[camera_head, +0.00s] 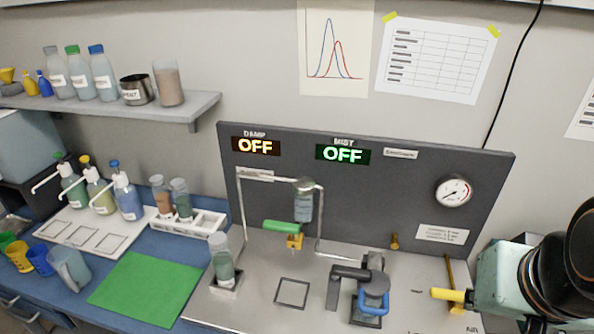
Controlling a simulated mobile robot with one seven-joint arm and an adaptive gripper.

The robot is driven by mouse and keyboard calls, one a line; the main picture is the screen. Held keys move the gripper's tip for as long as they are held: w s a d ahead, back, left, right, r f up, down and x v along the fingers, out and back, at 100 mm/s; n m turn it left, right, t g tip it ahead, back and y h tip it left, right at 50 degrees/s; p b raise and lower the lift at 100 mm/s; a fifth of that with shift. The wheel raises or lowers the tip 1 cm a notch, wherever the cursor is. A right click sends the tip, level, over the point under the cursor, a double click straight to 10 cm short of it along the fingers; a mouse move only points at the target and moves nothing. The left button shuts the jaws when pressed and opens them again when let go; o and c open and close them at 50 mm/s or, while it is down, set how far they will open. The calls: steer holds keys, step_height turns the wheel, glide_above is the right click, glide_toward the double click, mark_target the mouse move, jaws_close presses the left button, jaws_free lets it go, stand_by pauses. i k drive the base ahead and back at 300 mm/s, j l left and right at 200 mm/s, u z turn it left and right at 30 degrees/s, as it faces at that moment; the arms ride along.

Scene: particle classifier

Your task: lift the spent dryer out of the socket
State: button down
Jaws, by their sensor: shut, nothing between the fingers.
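A clear cylinder with grey-green filling and a pale label (222,262) stands upright in a square metal socket (228,287) at the front left of the steel bench. It looks like the dryer, but I cannot tell from its look whether it is spent. A bent metal pipe (241,205) comes down just behind it; I cannot tell if they touch.
A rack (205,228) holds two similar cylinders, brown (160,196) and dark green (182,200). A green mat (148,289) lies clear to the left. A green-handled valve (284,226) and a blue-handled dark fitting (372,300) stand to the right. A shelf (130,107) overhangs the left.

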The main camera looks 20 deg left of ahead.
mark_target(224, 265)
steer(key=u, duration=1.7)
steer(key=i+j, duration=0.2)
steer(key=j, duration=0.15)
steer(key=i+j+u, duration=0.1)
steer(key=j, duration=0.3)
steer(key=i+j, duration=0.3)
steer(key=i+u, duration=0.2)
steer(key=k+j, duration=0.1)
